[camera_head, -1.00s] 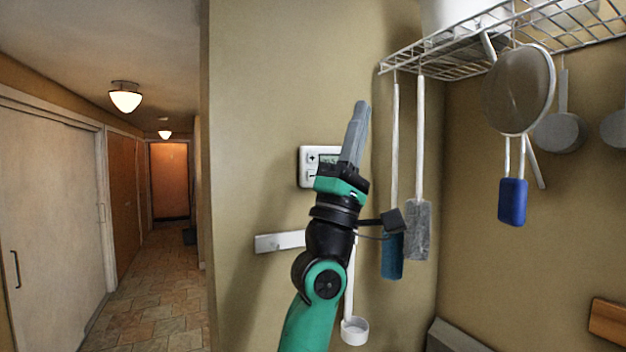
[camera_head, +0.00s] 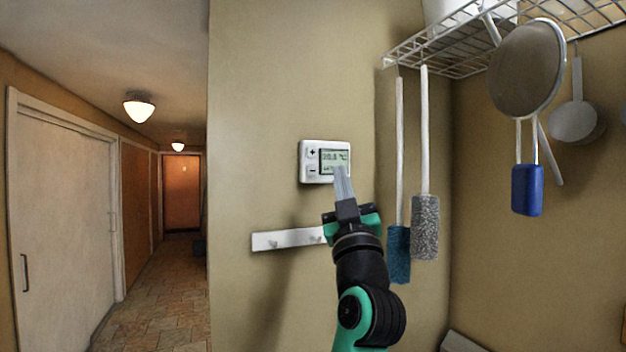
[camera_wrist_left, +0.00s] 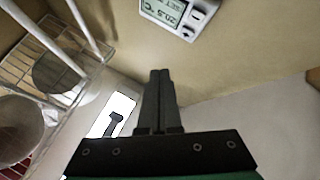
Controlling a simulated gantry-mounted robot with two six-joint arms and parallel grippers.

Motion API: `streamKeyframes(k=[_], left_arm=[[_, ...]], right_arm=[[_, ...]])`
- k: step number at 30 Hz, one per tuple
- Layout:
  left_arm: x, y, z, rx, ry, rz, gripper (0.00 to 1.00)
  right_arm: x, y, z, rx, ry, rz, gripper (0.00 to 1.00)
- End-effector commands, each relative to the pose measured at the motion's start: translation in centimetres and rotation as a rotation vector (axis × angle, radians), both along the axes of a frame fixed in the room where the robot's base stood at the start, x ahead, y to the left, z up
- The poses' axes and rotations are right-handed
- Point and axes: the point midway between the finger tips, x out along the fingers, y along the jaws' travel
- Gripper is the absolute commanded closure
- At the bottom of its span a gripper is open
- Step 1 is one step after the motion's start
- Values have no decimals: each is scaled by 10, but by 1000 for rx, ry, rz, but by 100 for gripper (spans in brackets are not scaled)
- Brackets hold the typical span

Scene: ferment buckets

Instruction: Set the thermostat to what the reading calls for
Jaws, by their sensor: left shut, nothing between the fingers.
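The white thermostat (camera_head: 311,163) is on the beige wall, with a plus button (camera_head: 312,152) above a minus button (camera_head: 312,170) at its left side. In the left wrist view the thermostat (camera_wrist_left: 205,8) is upside down at the top, partly cut off. My left gripper (camera_head: 340,170) is shut and empty. Its tips overlap the display's lower edge in the head view, but stand apart from the thermostat in the left wrist view (camera_wrist_left: 160,72). My right gripper is not in view.
A white hook rail (camera_head: 285,239) is below the thermostat. A blue brush (camera_head: 398,255) and a grey brush (camera_head: 425,228) hang to the right from a wire shelf (camera_head: 455,45). A strainer (camera_head: 527,70) hangs farther right. A hallway opens at left.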

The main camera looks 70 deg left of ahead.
Motion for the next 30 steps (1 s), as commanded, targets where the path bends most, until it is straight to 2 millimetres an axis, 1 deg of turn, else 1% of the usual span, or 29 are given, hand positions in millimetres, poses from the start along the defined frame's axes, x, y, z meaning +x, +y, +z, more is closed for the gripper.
streamKeyframes(k=[7, 11, 16, 24, 30], left_arm=[[0, 0, 1, 0, -1, -2, 100], [0, 5, 2, 1, 1, -1, 100], [0, 23, 3, 1, 1, 0, 100], [0, 64, 3, 0, 2, 1, 100], [0, 83, 1, 0, -1, -2, 100]], right_arm=[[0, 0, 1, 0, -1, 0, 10], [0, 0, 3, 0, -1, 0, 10], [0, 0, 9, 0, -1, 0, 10], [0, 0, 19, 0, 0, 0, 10], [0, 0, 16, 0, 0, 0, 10]])
